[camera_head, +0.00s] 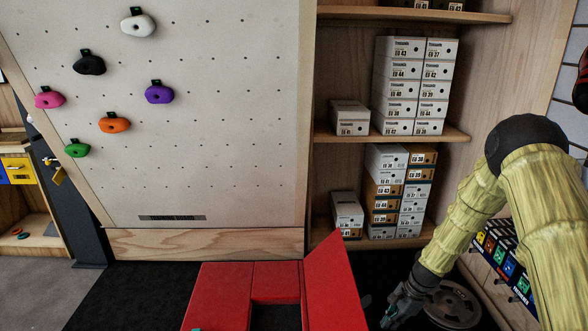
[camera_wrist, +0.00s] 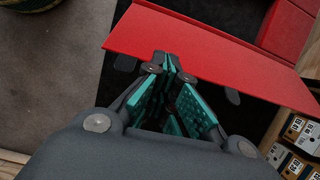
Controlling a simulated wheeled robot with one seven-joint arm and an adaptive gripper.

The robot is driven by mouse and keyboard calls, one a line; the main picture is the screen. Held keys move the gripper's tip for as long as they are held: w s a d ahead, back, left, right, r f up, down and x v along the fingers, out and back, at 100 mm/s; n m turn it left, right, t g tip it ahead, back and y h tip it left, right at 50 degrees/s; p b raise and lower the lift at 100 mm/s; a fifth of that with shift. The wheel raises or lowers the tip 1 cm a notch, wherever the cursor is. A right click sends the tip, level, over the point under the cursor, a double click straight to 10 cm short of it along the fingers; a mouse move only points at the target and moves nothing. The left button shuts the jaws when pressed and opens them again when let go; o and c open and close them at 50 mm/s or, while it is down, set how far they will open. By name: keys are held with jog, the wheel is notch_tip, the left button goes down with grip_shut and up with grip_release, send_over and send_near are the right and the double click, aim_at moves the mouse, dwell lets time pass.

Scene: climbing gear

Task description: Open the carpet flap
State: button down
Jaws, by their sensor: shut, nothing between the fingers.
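The red carpet flap (camera_head: 332,285) stands raised and tilted along the right side of a dark opening (camera_head: 275,318) in the red mat (camera_head: 222,297). In the wrist view the flap (camera_wrist: 215,48) is a long red panel just beyond my fingertips. My gripper (camera_head: 392,318) is low, to the right of the flap in the head view. In the wrist view the gripper (camera_wrist: 167,64) has its teal-padded fingers brought together at the tips, with nothing between them. The tips overlap the flap's near edge in the picture; I cannot tell if they touch it.
A dark round plate-like object (camera_head: 453,303) lies on the floor right of my gripper. Shelves with shoe boxes (camera_head: 398,190) stand behind, and a climbing wall (camera_head: 200,130) with coloured holds at the left. Dark floor (camera_head: 130,295) is clear left of the mat.

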jog(key=s+a+f+n+h+b, duration=0.15)
jog(key=s+f+n, duration=0.35)
jog(key=s, duration=0.6)
jog(key=s+a+f+n+h+b, duration=0.1)
jog(key=s+a+f+n+b, duration=0.15)
jog(key=s+f, duration=0.65)
jog(key=s+a+f+n+h+b, duration=0.1)
jog(key=s+f+n+h+b, duration=0.3)
jog(key=s, duration=0.8)
jog(key=s+a+n+y+b, duration=0.1)
jog(key=s+a+n+y, duration=0.3)
jog(key=s, duration=0.6)
notch_tip(320, 180, up, 15)
jog(key=d+n+h+p, duration=0.1)
jog(key=p, duration=1.4)
jog(key=shift+w, duration=0.25)
jog(key=c, duration=1.8)
grip_release()
jog(key=shift+r+p, duration=0.2)
jog(key=shift+p, duration=0.15)
jog(key=shift+s+d, duration=0.1)
